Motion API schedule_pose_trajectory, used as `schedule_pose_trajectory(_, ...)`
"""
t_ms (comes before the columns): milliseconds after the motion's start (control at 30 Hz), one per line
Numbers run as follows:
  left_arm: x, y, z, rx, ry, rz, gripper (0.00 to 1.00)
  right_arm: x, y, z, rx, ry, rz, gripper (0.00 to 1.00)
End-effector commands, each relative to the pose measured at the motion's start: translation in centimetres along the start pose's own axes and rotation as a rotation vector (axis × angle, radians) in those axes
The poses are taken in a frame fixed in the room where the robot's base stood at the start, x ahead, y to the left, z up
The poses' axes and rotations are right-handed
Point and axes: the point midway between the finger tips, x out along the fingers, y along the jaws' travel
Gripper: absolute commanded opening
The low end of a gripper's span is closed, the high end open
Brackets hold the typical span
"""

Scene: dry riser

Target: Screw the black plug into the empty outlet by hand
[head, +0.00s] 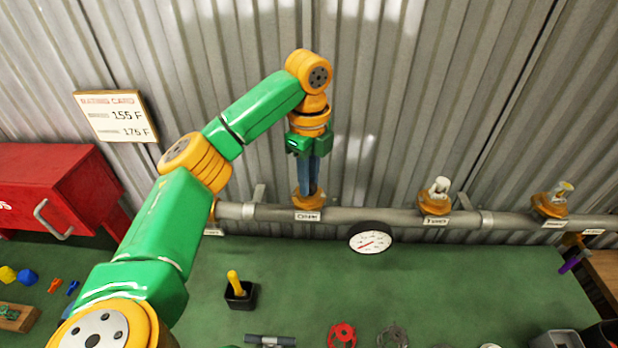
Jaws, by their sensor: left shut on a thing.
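A grey pipe (380,216) runs along the corrugated wall with orange outlets on it. My left gripper (308,190) points straight down, with its fingers at the labelled outlet (308,202) left of the gauge. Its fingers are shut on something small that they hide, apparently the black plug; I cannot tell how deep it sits. The outlet to the right (434,206) holds a whitish fitting (440,186). The far right outlet (549,207) holds a pale metallic fitting (564,188). My right gripper is not in view.
A round gauge (371,241) stands at the pipe. A black pot (240,297) holds a yellow-handled tool (234,281). Red and grey handwheels (342,336) lie at the green bench's front. A red cabinet (60,190) and a rating card (116,116) are left.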

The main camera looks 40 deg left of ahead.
Motion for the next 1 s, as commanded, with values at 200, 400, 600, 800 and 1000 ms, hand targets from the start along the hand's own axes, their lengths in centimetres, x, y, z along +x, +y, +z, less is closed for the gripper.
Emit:
schedule_pose_trajectory(200, 0.0, 0.0, 0.0, 0.049, 0.0, 0.001, 0.59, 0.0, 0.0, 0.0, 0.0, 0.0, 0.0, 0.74)
schedule_pose_trajectory(400, 0.0, 0.0, 0.0, 0.048, 0.0, 0.001, 0.59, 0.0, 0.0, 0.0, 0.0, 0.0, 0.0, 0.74)
schedule_pose_trajectory(600, -1.3, -0.1, 0.0, 0.049, -0.001, -0.002, 0.59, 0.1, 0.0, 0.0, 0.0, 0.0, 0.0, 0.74)
schedule_pose_trajectory(800, -5.0, 0.0, 0.1, 0.046, -0.002, -0.004, 0.59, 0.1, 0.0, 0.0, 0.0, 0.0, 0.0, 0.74)
schedule_pose_trajectory(1000, -7.0, 0.0, 0.0, 0.048, 0.0, 0.0, 0.59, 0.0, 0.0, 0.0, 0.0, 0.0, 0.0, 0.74)
